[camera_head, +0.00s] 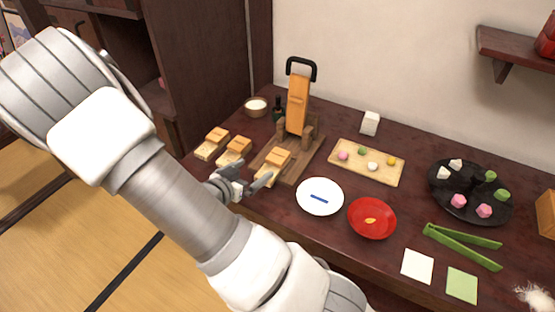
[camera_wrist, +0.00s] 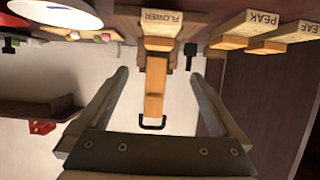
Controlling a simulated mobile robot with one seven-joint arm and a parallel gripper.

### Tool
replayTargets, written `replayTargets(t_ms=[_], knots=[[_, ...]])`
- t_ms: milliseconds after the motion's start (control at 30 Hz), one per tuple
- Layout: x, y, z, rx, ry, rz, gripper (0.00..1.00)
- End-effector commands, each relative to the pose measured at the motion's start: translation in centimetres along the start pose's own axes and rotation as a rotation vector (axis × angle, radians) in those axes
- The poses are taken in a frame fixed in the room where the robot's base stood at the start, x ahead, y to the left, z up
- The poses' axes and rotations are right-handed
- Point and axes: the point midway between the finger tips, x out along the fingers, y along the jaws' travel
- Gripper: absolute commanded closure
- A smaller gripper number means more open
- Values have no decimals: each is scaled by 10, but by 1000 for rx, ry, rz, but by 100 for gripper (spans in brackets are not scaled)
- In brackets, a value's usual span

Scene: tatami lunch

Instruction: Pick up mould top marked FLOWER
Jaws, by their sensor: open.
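The FLOWER mould top (camera_wrist: 163,22) is a pale wooden block with a dark label and an orange-brown grip on it. It appears upside down in the wrist view, centred between my fingers and beyond their tips. In the head view, the mould nearest the press (camera_head: 275,160) appears to be this one. My gripper (camera_head: 249,180) is open and empty just in front of it, apart from it. In the wrist view my gripper (camera_wrist: 158,76) shows both fingers spread wide. The PEAK (camera_wrist: 250,28) and LEAF (camera_wrist: 295,35) moulds sit to the right there.
A wooden press (camera_head: 298,100) with a black handle stands just behind the mould. A white plate (camera_head: 320,208) with a blue stick and a red bowl (camera_head: 372,229) lie to the right. Further right are a sweets board (camera_head: 385,174), black plate (camera_head: 458,184) and green tongs (camera_head: 460,240).

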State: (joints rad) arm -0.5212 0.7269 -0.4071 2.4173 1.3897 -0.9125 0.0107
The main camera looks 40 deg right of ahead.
Motion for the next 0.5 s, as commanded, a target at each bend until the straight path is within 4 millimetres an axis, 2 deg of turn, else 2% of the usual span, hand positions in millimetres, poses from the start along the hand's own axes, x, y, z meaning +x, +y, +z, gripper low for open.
replayTargets(t_ms=[100,300,500], knots=[[29,1,3,0,0,4,0],[66,1,2,0,-1,2,0],[80,0,2,0,-3,-2,0]])
